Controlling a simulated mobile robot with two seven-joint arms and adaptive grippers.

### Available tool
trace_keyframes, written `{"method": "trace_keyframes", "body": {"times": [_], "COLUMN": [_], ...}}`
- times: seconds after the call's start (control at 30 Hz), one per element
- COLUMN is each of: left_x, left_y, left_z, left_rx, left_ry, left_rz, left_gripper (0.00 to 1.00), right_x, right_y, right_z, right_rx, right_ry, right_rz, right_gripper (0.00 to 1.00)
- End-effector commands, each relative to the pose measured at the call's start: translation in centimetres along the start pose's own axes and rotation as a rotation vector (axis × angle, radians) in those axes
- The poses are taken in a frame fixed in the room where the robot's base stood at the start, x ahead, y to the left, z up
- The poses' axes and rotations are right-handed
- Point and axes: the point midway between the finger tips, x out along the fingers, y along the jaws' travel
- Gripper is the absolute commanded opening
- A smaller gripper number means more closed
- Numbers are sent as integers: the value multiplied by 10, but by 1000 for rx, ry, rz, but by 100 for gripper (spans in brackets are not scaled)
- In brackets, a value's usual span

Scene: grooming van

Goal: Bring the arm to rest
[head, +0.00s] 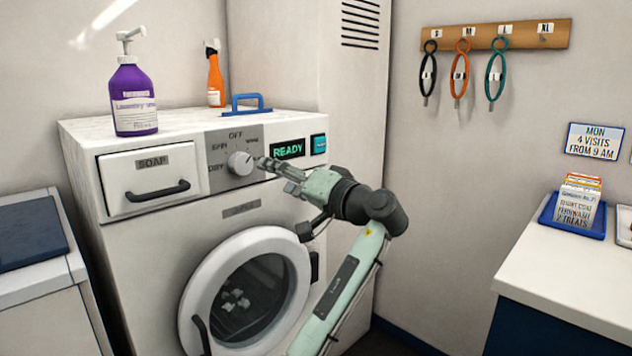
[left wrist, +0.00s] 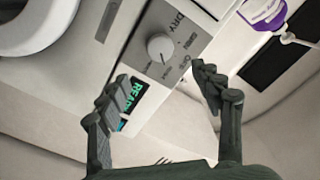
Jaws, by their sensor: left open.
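My left gripper (head: 268,165) is in front of the washing machine's control panel, just right of the round white dial (head: 240,163). In the left wrist view its two fingers (left wrist: 165,85) are spread apart with nothing between them. The dial (left wrist: 160,46) shows beyond the fingertips there, and the gripper looks clear of it, though the gap is hard to judge. My left arm (head: 345,270) reaches up from the bottom of the head view, across the machine's right side. My right gripper is not in view.
The washing machine (head: 150,235) has a lit READY display (head: 288,149), a closed soap drawer (head: 150,178) and a round door (head: 190,300). A counter (head: 560,260) stands right; floor space between is narrow.

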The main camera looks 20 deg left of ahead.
Motion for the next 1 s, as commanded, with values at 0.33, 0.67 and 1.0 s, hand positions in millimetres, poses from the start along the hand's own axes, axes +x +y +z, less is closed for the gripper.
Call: {"method": "trace_keyframes", "body": {"times": [0.33,0.67,1.0], "left_x": [52,107,119], "left_y": [-2,-1,-1], "left_z": [0,0,-1], "left_rx": [1,0,-23], "left_ry": [0,-1,1], "left_rz": [-6,-4,-1], "left_gripper": [66,66,66], "right_x": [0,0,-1], "right_y": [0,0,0], "right_z": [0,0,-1], "right_rx": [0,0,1], "right_ry": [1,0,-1], "right_rz": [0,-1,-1], "right_gripper": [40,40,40]}}
